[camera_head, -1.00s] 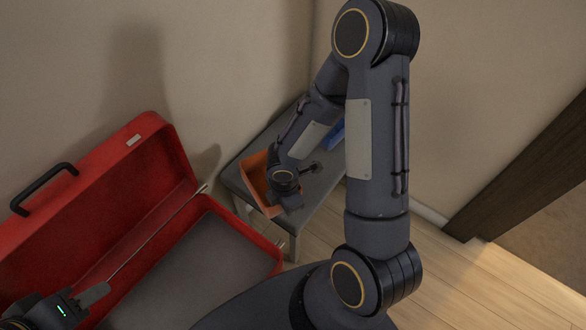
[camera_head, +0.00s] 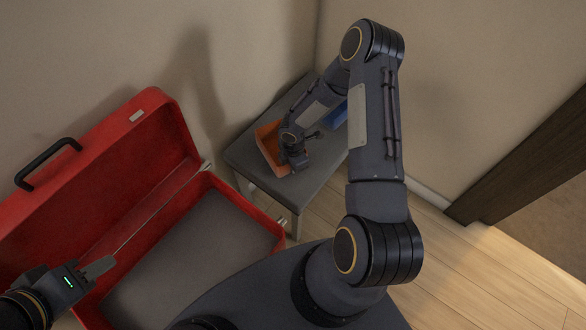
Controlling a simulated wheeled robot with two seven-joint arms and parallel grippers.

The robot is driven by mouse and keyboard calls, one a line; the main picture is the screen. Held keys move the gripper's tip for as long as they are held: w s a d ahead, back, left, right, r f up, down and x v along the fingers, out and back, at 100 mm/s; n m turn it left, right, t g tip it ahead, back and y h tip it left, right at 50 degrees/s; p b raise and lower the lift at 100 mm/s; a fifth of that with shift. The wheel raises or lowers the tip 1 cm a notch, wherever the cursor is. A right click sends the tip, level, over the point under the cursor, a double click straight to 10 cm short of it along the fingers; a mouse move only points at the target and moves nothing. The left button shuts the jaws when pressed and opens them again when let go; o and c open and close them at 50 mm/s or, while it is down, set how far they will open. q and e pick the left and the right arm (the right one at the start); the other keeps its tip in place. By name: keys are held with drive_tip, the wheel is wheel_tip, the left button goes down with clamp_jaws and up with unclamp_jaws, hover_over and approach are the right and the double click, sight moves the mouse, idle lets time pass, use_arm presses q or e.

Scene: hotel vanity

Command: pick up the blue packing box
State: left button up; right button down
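The blue packing box (camera_head: 337,116) lies on the grey stool (camera_head: 318,178) in the back corner. It is mostly hidden behind my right arm, and only a small blue part shows. My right gripper (camera_head: 297,161) points down at the orange box (camera_head: 268,144) on the same stool, left of the blue box. Its fingers are hidden or too small to read. My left gripper (camera_head: 99,268) is at the lower left over the open red suitcase, far from the blue box. One grey finger shows, and no object is seen in it.
The open red suitcase (camera_head: 262,229), with a grey lining, takes up the lower left; its lid (camera_head: 90,185) leans up toward the wall. Walls close in behind the stool. Wooden floor (camera_head: 465,275) is free at the right, beside a dark door frame (camera_head: 520,165).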

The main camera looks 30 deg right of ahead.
drive_tip(key=shift+f, duration=0.25)
drive_tip(key=shift+f, duration=0.1)
drive_tip(key=shift+f, duration=0.15)
drive_tip(key=c, duration=1.6)
unclamp_jaws()
drive_tip(key=shift+c, duration=0.2)
